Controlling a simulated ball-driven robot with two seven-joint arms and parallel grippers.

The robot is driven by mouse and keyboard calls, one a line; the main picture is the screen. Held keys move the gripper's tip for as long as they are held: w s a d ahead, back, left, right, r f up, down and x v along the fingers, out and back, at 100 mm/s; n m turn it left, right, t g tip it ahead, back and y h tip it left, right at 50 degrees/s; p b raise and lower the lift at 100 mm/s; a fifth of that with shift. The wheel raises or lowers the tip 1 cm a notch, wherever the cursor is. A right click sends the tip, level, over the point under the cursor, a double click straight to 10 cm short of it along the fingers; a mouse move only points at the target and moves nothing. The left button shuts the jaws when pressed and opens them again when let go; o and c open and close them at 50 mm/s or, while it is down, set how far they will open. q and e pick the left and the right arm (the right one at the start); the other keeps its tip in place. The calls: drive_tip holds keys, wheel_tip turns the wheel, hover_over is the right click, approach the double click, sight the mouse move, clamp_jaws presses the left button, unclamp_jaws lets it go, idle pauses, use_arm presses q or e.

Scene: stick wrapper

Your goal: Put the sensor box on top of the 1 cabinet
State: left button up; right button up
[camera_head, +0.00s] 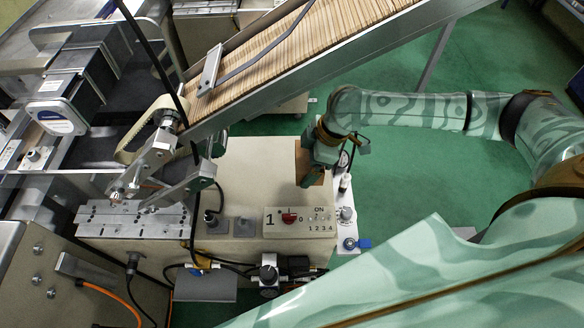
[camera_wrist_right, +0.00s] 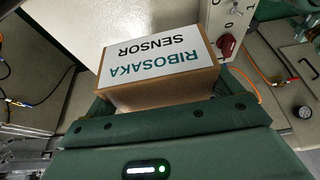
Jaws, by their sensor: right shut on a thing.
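The sensor box (camera_wrist_right: 155,62) is a brown carton with a white label reading "RIBOSAKA SENSOR" in the right wrist view. In the head view, a brown part of it (camera_head: 301,158) shows beside my right gripper (camera_head: 314,172). My right gripper is shut on the box, with a finger along each side. The 1 cabinet (camera_head: 243,180) is beige, with a "1" on its front panel. The box is over the right end of its top. I cannot tell whether it touches the top. My left gripper is not in view.
A slanted conveyor of wooden sticks (camera_head: 300,45) runs above and behind the cabinet. A metal mechanism (camera_head: 158,165) stands at its left. A switch panel (camera_head: 298,220) with a red knob is at its front. The middle of the cabinet top looks clear.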

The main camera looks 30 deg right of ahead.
drive_tip(key=b, duration=0.3)
hover_over(288, 173)
drive_tip(key=d, duration=0.1)
drive_tip(key=f, duration=0.6)
drive_tip(key=shift+s+f, duration=0.2)
drive_tip(key=shift+s, duration=0.15)
wheel_tip(288, 173, down, 3)
drive_tip(key=shift+f+b, duration=0.1)
drive_tip(key=shift+b, duration=0.6)
drive_tip(key=o, duration=0.7)
drive_tip(key=shift+o, duration=0.2)
drive_tip(key=p+v, duration=0.4)
drive_tip(key=v, duration=0.8)
